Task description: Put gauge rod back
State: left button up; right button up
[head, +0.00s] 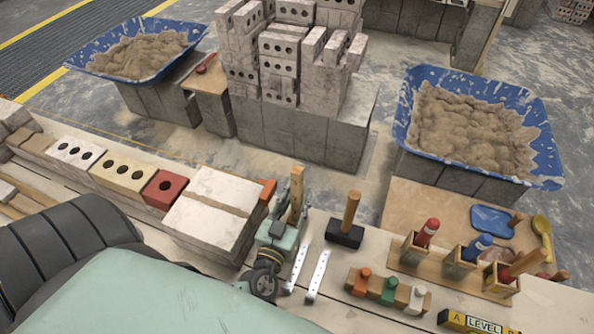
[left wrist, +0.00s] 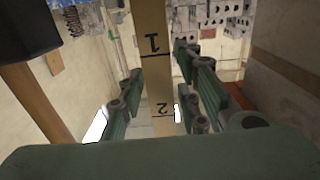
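The gauge rod is a flat wooden strip (head: 295,196) that stands roughly upright beside the pale block at the middle of the bench. In the left wrist view the rod (left wrist: 153,60) shows dark marks 1 and 2. My left gripper (head: 284,225) is at the rod, with green fingers (left wrist: 160,98) on both sides of it. Narrow gaps show between fingers and rod, so the gripper looks open around it. The rod's lower end is hidden by the gripper in the head view. My right gripper is not in view.
A black-headed mallet (head: 345,235) stands just right of the gripper. Two metal strips (head: 317,277) lie in front. A wooden rack with coloured pegs (head: 388,290), a yellow level (head: 470,322) and tool holders (head: 462,262) are further right. Blue mortar tubs (head: 548,150) stand behind.

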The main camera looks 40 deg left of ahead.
aim_at(295, 181)
pick_arm(q)
jog(key=shift+o, duration=0.6)
notch_tip(295, 181, up, 10)
dwell(0.4)
jog(key=shift+s+f, duration=0.1)
